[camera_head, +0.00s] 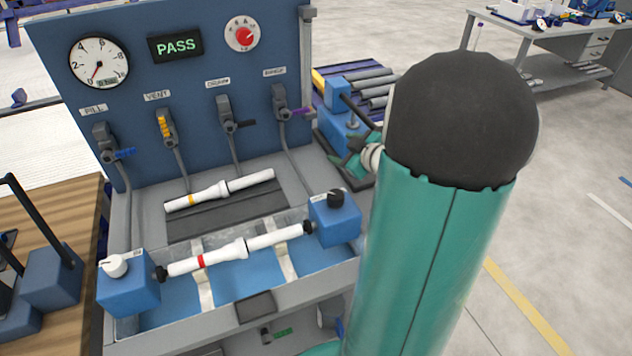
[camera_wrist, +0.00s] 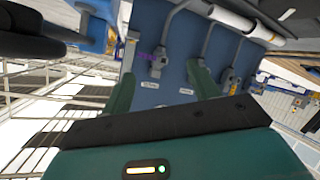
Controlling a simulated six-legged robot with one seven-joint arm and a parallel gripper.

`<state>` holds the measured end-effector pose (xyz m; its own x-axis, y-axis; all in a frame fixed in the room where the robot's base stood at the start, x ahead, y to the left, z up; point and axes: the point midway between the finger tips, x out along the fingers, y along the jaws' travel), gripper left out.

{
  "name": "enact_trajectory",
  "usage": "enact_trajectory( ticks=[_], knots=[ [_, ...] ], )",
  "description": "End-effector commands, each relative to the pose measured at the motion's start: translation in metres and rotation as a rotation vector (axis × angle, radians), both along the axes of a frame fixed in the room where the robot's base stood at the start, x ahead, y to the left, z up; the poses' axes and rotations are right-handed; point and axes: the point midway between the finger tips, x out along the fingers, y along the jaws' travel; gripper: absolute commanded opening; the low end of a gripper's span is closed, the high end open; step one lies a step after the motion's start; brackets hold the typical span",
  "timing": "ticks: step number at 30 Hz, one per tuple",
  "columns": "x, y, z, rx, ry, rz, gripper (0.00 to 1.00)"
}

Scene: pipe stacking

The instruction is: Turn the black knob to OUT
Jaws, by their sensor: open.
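The black knob (camera_head: 336,198) sits on top of the right blue block (camera_head: 336,224) at the front of the test bench. Its pointer and the small label beside it are too small to read. A white pipe with a red band (camera_head: 227,252) lies between this block and the left blue block (camera_head: 128,288), which has a white knob (camera_head: 113,265). My gripper (camera_head: 347,155) is behind and above the black knob, apart from it, partly hidden by my arm. In the wrist view its two green fingers (camera_wrist: 160,72) are spread with nothing between them.
A blue panel (camera_head: 200,65) behind holds a gauge (camera_head: 99,62), a PASS display (camera_head: 176,45), a red dial (camera_head: 243,35) and several valves. A yellow-banded pipe (camera_head: 219,190) lies on the bench. A pipe rack (camera_head: 372,85) stands right of the panel.

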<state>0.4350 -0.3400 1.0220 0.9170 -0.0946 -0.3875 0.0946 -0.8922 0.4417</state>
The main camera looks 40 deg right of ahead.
Motion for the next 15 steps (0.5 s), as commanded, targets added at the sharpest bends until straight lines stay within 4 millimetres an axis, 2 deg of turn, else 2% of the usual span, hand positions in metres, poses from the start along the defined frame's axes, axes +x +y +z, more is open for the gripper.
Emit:
enact_trajectory(
  ticks=[1,6,10,15],
  knots=[
    [-0.012,-0.009,-0.017,0.039,-0.010,0.035,0.60],
    [-0.056,-0.014,-0.057,0.193,-0.082,0.199,0.60],
    [-0.100,-0.009,-0.079,0.343,-0.158,0.315,0.60],
    [-0.148,0.001,-0.090,0.501,-0.252,0.424,0.60]
  ],
)
